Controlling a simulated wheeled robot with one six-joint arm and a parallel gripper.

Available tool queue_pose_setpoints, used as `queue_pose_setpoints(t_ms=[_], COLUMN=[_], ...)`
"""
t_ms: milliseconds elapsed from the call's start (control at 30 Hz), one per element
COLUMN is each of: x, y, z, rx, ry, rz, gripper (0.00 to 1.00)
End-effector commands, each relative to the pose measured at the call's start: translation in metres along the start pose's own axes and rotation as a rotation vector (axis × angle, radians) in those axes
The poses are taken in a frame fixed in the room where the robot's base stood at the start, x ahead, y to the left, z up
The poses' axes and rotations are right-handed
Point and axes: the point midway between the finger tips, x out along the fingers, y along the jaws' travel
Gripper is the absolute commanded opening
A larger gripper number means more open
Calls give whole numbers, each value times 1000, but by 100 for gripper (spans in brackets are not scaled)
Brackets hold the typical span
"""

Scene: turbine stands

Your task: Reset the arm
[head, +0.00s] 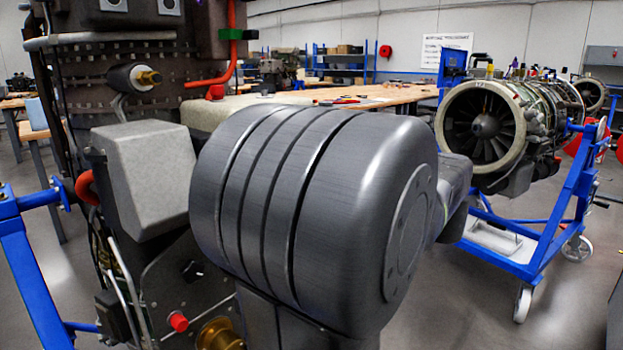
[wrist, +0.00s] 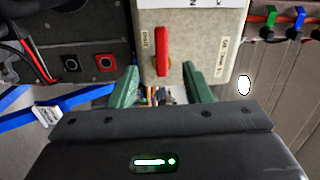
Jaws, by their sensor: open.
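My gripper (wrist: 161,72) shows in the wrist view with its two green fingers spread apart and nothing between them. A pale grey box (wrist: 205,45) with printed labels is in front of the fingers. A red lever (wrist: 162,50) stands upright on the box's face, in line with the gap between the fingertips. I cannot tell whether a finger touches the box. In the head view, a large dark grey part of my arm fills the middle, and my gripper is hidden.
In the head view, a dark machine (head: 110,70) stands close at left, beside a blue frame (head: 40,290). A turbine engine (head: 483,125) sits on a blue wheeled stand (head: 545,250) at right. A wooden bench (head: 390,95) is behind.

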Motion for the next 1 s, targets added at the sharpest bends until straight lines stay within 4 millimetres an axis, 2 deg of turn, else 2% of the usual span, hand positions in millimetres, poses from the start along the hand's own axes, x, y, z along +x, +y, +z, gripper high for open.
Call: queue_pose_setpoints(t_ms=[33, 600, 1000], x=[10, 98, 96], y=[-1, -2, -13], z=[2, 2, 0], rx=[0, 2, 162], ry=[-8, -8, -3], rz=[-1, -1, 0], gripper=[44, 44, 44])
